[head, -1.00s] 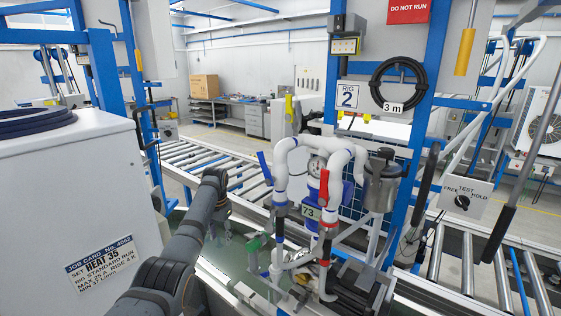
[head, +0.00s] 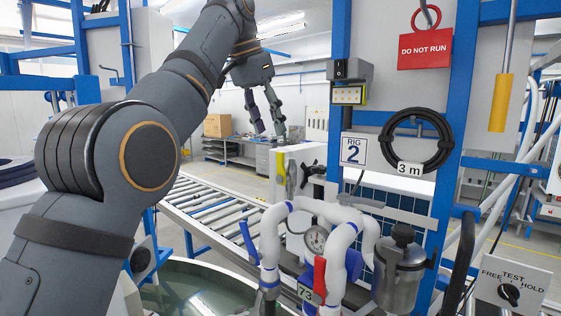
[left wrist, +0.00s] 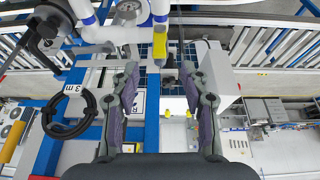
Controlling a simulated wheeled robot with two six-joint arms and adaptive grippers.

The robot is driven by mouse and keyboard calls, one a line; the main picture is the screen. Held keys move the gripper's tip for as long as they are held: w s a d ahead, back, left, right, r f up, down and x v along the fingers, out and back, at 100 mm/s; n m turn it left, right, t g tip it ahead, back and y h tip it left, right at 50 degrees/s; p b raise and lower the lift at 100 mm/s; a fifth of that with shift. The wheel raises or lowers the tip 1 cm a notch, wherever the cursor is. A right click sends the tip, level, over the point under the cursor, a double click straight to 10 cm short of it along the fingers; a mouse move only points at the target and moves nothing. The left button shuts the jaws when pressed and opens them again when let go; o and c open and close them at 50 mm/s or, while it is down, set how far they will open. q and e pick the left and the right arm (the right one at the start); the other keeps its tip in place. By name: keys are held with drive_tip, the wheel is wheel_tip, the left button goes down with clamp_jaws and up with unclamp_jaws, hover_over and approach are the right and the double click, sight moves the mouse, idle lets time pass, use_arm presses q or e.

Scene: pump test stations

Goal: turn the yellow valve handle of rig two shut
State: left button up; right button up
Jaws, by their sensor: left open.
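The yellow valve handle (head: 280,167) is upright beside a white box, left of the RIG 2 sign (head: 353,150). In the left wrist view the yellow handle (left wrist: 160,40) lies ahead, roughly in line with the gap between the fingertips. My left gripper (head: 267,130) is open and empty, fingers pointing down, above the yellow handle in the head view and apart from it. Its two fingers also show in the left wrist view (left wrist: 159,78). My right gripper is not in view.
White pipework with a blue handle (head: 249,243), a red handle (head: 320,279) and a gauge (head: 316,240) stands in front. A metal canister (head: 400,270) is to its right. A black hose coil (head: 415,138) hangs on the blue frame. A roller conveyor (head: 205,215) runs behind.

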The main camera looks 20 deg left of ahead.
sight(279, 156)
use_arm(q)
drive_tip(key=x, duration=0.1)
drive_tip(key=b+x, duration=0.1)
drive_tip(key=x, duration=0.1)
drive_tip(key=b+x, duration=0.1)
drive_tip(key=shift+s+f, duration=0.15)
drive_tip(key=shift+f, duration=0.2)
drive_tip(key=b+x, duration=0.1)
drive_tip(key=x, duration=0.1)
drive_tip(key=b+x, duration=0.1)
drive_tip(key=x, duration=0.1)
drive_tip(key=shift+w+d+f, duration=0.15)
drive_tip(key=shift+w, duration=0.35)
drive_tip(key=shift+w+f+b, duration=0.15)
drive_tip(key=shift+f+b, duration=0.1)
drive_tip(key=shift+b, duration=0.05)
drive_tip(key=shift+s, duration=0.25)
drive_tip(key=shift+c, duration=0.2)
drive_tip(key=shift+w, duration=0.15)
clamp_jaws()
